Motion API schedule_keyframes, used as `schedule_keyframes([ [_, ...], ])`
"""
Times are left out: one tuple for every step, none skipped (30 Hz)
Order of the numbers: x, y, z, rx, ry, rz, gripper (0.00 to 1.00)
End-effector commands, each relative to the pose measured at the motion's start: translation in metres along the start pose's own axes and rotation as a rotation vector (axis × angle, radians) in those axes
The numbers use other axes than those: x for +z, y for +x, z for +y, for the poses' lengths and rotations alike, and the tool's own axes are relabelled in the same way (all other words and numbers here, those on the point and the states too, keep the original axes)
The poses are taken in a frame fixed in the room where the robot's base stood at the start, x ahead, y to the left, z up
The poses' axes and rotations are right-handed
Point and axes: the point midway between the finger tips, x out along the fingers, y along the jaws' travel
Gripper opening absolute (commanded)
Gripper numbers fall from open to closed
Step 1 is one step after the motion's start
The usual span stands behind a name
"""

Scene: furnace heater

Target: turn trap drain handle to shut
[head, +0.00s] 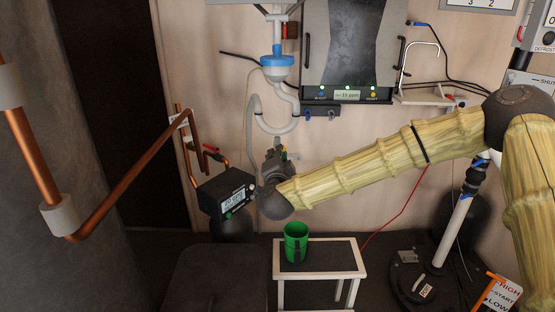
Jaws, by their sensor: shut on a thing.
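The white trap (276,127) is a U-shaped pipe on the back wall, below a blue-collared fitting (277,62). My gripper (278,150) is at the end of my arm, just below the bottom of the trap, and looks small and dark. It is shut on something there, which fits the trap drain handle. The handle itself is mostly hidden by the gripper, so its angle cannot be told.
A black meter (226,193) with a lit display is left of my gripper. Copper pipes (125,190) and a red handle (211,148) are further left. A green cup (296,241) stands on a small white table (343,261) below. A furnace unit (347,50) hangs above.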

Motion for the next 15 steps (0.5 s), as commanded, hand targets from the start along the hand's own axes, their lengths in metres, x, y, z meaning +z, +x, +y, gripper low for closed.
schedule_keyframes([
  [0.0015, -0.0005, 0.0043, 0.003, 0.024, -0.001, 0.0],
  [0.0016, -0.0005, 0.0042, 0.003, 0.038, -0.001, 0.0],
  [0.0014, -0.0005, 0.004, 0.003, 0.058, -0.001, 0.0],
  [0.0013, -0.0005, 0.0038, 0.003, 0.072, -0.001, 0.0],
  [0.0012, -0.0004, 0.0036, 0.003, 0.083, -0.001, 0.0],
  [0.0009, -0.0004, 0.0034, 0.003, 0.097, 0.0, 0.0],
  [0.0007, -0.0004, 0.0032, 0.003, 0.106, 0.0, 0.0],
  [0.0006, -0.0004, 0.003, 0.003, 0.112, 0.0, 0.0],
  [0.0004, -0.0004, 0.0027, 0.003, 0.118, 0.0, 0.0],
  [0.0003, -0.0004, 0.0025, 0.003, 0.12, 0.0, 0.0],
  [0.0002, -0.0004, 0.0023, 0.003, 0.122, 0.0, 0.0],
  [0.0001, -0.0004, 0.0022, 0.003, 0.122, 0.0, 0.0],
  [0.0001, -0.0004, 0.0021, 0.003, 0.122, 0.0, 0.0],
  [0.0001, -0.0004, 0.0021, 0.003, 0.122, 0.0, 0.0],
  [0.0, -0.0004, 0.0021, 0.003, 0.122, 0.0, 0.0],
])
